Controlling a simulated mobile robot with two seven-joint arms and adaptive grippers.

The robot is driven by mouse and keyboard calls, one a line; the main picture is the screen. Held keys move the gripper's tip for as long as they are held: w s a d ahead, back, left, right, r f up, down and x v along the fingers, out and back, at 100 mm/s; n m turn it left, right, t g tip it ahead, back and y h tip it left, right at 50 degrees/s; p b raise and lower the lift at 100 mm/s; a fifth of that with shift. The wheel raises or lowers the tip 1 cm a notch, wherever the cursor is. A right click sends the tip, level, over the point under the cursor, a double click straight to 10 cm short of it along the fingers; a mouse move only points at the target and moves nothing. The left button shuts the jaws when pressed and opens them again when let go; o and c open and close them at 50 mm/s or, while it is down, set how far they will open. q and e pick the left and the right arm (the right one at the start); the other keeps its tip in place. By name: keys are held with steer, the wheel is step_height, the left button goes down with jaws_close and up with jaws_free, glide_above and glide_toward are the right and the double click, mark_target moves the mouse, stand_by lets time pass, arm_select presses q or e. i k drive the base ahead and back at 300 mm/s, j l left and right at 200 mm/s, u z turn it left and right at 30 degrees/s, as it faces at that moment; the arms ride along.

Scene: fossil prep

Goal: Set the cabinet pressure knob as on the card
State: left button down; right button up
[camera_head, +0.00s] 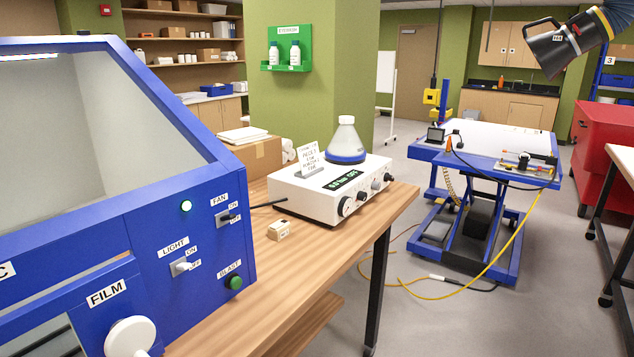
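A white control unit (326,191) stands on the wooden bench, with a dark display (346,179) whose green text seems to end in "OFF". Its front has several round knobs, a larger one (345,206) at the left and smaller ones (376,184) to the right. Their labels and pointer positions are too small to read. A white card (309,157) with handwriting stands on top at the left; its text is mostly unreadable. A clear flask-like container with a blue base (346,142) sits on top. Neither of my grippers is in view.
The blue cabinet (150,225) fills the left, with FAN, LIGHT and BLAST controls and a lit green lamp. A small beige block (279,230) lies on the bench (300,270). A cardboard box (255,155) stands behind. A blue lift table (485,150) is at right, beyond open floor.

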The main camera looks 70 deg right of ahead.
mark_target(362, 195)
steer(key=z, duration=2.45)
